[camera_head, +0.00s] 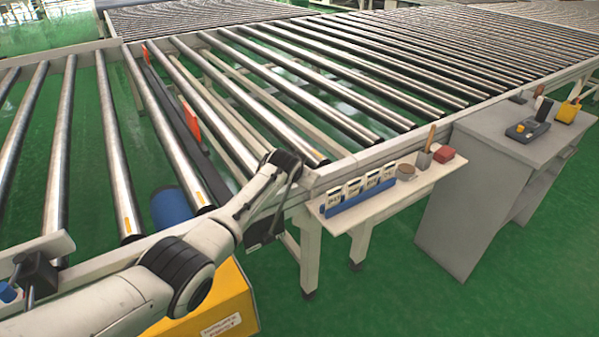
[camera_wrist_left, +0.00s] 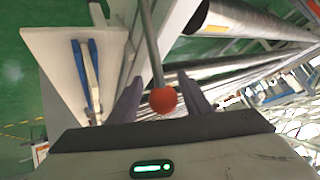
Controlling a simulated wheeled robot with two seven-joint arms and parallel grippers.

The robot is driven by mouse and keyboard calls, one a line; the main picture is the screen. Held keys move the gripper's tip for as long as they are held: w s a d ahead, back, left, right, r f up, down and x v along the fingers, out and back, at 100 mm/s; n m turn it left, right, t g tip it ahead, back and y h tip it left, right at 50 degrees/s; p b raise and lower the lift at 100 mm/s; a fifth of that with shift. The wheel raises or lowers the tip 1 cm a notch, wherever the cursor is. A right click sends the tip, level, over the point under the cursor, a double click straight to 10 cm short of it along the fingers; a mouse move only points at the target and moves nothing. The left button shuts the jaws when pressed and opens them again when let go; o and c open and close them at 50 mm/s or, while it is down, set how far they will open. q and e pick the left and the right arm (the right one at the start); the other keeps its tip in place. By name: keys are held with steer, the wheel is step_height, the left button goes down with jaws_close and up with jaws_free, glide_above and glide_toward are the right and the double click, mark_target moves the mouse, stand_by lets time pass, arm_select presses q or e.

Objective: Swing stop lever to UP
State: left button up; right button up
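The stop lever shows in the left wrist view as a grey rod (camera_wrist_left: 149,45) with a round orange-red knob (camera_wrist_left: 163,100) at its near end. My left gripper (camera_wrist_left: 160,82) is open, with one dark finger on each side of the knob. I see a gap on both sides, so the fingers do not appear to press on it. In the head view my left arm reaches to the conveyor's front rail, and its wrist hides the knob. A dark stop bar with orange plates (camera_head: 191,122) runs between the rollers. My right gripper is not in view.
A small shelf (camera_head: 385,198) with a blue card holder (camera_head: 360,192) sticks out from the rail, right of my left wrist. A blue cylinder (camera_head: 171,207) and a yellow box (camera_head: 232,303) are close to my arm. A grey desk (camera_head: 480,180) stands to the right.

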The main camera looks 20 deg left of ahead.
arm_select(q)
steer(key=p+v, duration=0.3)
steer(key=v, duration=0.7)
steer(key=shift+r, duration=0.15)
stand_by(0.4)
steer(key=s+d+f+h, duration=0.1)
steer(key=s+f, duration=0.9)
steer(key=s, duration=0.3)
steer(key=s+d+f+g+h, duration=0.1)
steer(key=s+d+f, duration=0.1)
steer(key=s+f, duration=0.9)
steer(key=s, duration=0.3)
steer(key=shift+d+f+n+h, duration=0.2)
steer(key=shift+f+n+h, duration=0.1)
steer(key=shift+h, duration=0.1)
steer(key=shift+n+h, duration=0.3)
steer(key=shift+n, duration=0.1)
steer(key=s, duration=0.9)
steer(key=s+f, duration=0.1)
steer(key=s, duration=0.4)
steer(key=shift+d, duration=0.25)
steer(key=shift+c, duration=0.4)
